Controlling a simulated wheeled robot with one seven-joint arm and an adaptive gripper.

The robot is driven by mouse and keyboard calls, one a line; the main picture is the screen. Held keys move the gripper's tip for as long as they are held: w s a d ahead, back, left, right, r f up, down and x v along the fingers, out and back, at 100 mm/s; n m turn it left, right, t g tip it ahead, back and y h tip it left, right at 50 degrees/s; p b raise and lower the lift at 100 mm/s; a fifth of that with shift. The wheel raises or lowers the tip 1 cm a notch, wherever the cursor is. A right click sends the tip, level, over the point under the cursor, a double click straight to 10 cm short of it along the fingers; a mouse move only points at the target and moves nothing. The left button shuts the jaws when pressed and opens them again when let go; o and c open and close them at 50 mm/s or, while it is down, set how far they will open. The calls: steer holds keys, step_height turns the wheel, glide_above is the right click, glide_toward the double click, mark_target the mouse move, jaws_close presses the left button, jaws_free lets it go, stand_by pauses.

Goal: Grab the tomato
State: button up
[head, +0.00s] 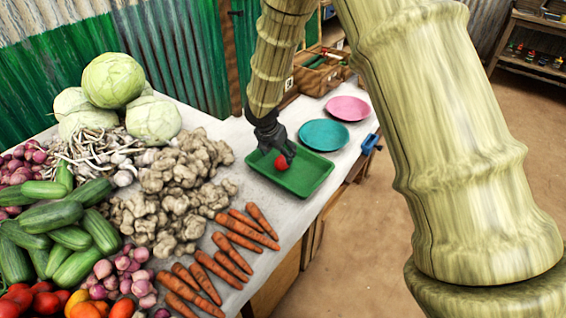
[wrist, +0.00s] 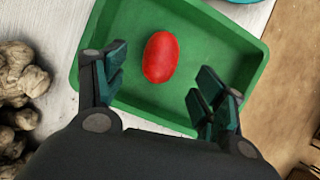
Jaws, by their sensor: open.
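A red tomato (head: 281,163) lies in a green tray (head: 312,180) on the white table. In the wrist view the tomato (wrist: 160,57) is oval and rests on the floor of the tray (wrist: 225,45). My gripper (head: 276,152) is over the tray, just above the tomato. In the wrist view my gripper (wrist: 158,85) is open, with one finger on the left of the tomato and one on the right. The tomato shows a little beyond the fingertips, with nothing between the fingers touching it.
Ginger (head: 165,195) and carrots (head: 240,235) lie left of the tray, with cucumbers and cabbages further left. A teal plate (head: 323,134) and a pink plate (head: 348,108) sit behind it. A blue clamp (head: 371,144) is on the table's right edge.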

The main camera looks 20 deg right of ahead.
mark_target(283, 158)
steer(key=shift+d+x, duration=0.2)
steer(key=shift+x, duration=3.1)
steer(key=shift+w+r, duration=0.1)
steer(key=shift+r, duration=0.05)
steer(key=c, duration=1.1)
